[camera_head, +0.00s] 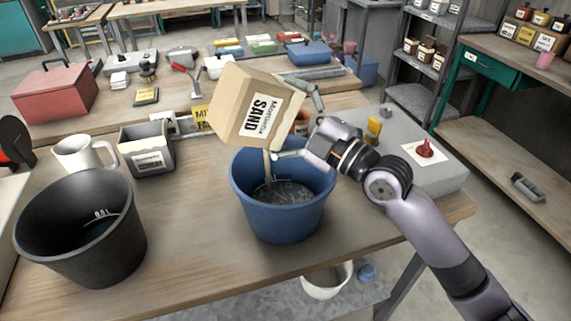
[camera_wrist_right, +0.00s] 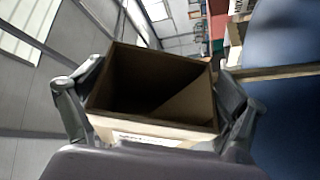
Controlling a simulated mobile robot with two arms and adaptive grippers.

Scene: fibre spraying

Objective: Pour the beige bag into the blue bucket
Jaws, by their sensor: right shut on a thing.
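The beige bag (camera_head: 240,98), a box-like sack labelled SAND, is tilted above the blue bucket (camera_head: 282,220). My right gripper (camera_head: 298,125) is shut on the bag, with a finger along either side. A thin beige stream shows below the bag's lower corner, over the bucket. The bucket stands upright on the table with some greyish content at its bottom. In the right wrist view the bag (camera_wrist_right: 150,95) is held between both fingers, its open end facing the camera and its inside dark. The blue bucket (camera_wrist_right: 285,110) fills the right side there. My left gripper is out of view.
A black bucket (camera_head: 80,245) stands at the table's left front, with a white mug (camera_head: 80,152) and a grey bin (camera_head: 146,150) behind it. A grey slab with a red knob (camera_head: 425,149) lies to the right. The table (camera_head: 185,225) is clear between the buckets.

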